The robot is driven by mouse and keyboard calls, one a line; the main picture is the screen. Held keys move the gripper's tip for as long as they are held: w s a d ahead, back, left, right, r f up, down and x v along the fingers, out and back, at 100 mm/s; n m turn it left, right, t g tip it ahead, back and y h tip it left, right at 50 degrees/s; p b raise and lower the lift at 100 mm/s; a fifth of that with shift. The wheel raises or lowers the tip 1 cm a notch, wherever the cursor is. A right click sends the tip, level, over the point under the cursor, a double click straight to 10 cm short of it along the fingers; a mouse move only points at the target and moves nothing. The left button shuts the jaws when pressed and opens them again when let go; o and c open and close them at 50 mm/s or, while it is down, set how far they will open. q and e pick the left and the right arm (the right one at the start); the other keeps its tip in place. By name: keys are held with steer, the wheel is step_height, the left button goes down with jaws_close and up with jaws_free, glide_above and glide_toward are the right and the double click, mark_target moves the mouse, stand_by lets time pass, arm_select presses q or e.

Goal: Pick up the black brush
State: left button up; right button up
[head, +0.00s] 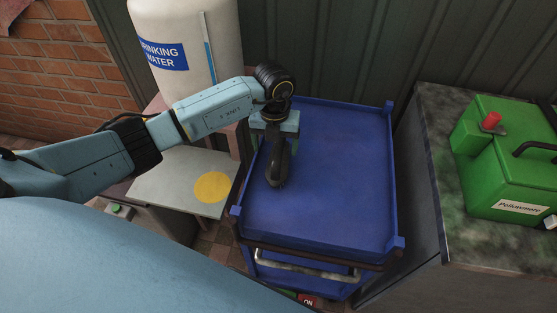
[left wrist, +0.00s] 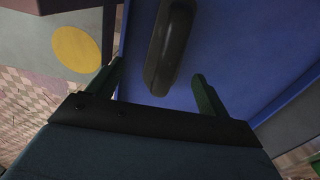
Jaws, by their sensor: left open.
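The black brush (head: 279,168) lies on the blue cart top (head: 340,190), near its left side. It also shows in the left wrist view (left wrist: 172,45), long and dark with a rounded end. My left gripper (head: 277,140) is over the far part of the brush in the head view. In the left wrist view its two fingers (left wrist: 160,88) are spread, with the brush's near end between and beyond them and a gap on each side. I cannot tell how high the fingers are above the cart. The far end of the brush is cut off in the wrist view.
A white water tank (head: 185,40) stands behind my left arm. A grey surface with a yellow disc (head: 212,187) is left of the cart. A green container (head: 500,160) stands on a counter (head: 450,115) to the right. The cart's raised corners and rim edge its mostly clear top.

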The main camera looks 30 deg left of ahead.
mark_target(278, 151)
arm_select(q)
steer(key=f, duration=0.4)
steer(key=shift+w+d+f+b, duration=0.2)
steer(key=shift+d+f+b, duration=0.05)
steer(key=shift+d+b, duration=0.15)
steer(key=shift+f, duration=0.4)
arm_select(e)
steer(key=shift+d+f, duration=0.4)
steer(key=shift+d, duration=0.15)
arm_select(q)
steer(key=c, duration=1.1)
step_height(278, 151, up, 9)
steer(key=shift+p, duration=0.65)
steer(key=shift+r, duration=0.6)
arm_select(e)
steer(key=shift+w+a+r, duration=0.15)
steer(key=shift+a+r, duration=0.55)
steer(key=shift+a, duration=0.2)
